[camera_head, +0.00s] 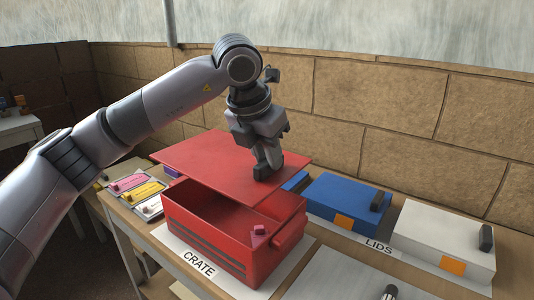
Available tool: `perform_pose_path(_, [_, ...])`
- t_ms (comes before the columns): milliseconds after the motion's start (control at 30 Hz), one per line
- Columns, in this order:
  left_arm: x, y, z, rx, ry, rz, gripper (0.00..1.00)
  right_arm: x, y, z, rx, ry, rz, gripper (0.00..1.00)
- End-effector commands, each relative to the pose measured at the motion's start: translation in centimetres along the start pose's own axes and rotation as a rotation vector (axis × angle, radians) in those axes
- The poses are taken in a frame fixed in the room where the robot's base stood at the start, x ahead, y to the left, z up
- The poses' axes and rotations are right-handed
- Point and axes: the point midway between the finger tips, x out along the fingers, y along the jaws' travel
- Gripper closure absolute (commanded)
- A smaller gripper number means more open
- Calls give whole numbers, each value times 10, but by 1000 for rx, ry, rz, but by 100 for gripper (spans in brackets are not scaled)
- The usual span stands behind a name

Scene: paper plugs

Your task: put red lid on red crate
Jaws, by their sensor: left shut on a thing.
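The red crate (203,239) stands open on the "CRATE" label in the middle of the table. Its dark inside shows at the front. The red lid (208,160) is a flat red panel above the crate's back part, reaching past its back left side. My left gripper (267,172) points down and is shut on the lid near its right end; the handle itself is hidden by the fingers. The lid's front edge lies behind the crate's front rim, so the crate is only partly covered. I cannot tell whether the lid touches the rim. My right gripper is not in view.
A blue lid or box (336,198) and a white one (433,238), each with a dark handle and orange tag, sit right of the crate by the "LIDS" label. Pink, yellow and white pieces (142,190) lie left. A stone wall (350,110) stands behind.

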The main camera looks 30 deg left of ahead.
Motion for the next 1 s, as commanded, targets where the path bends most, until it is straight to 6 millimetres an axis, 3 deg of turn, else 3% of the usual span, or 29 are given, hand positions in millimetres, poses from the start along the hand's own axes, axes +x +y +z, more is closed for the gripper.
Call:
perform_pose_path(800, [70, 0, -29, 0, -2, 0, 100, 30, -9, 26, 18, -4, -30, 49])
perform_pose_path(1000, [79, 0, -32, 0, -2, 0, 100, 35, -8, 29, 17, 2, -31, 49])
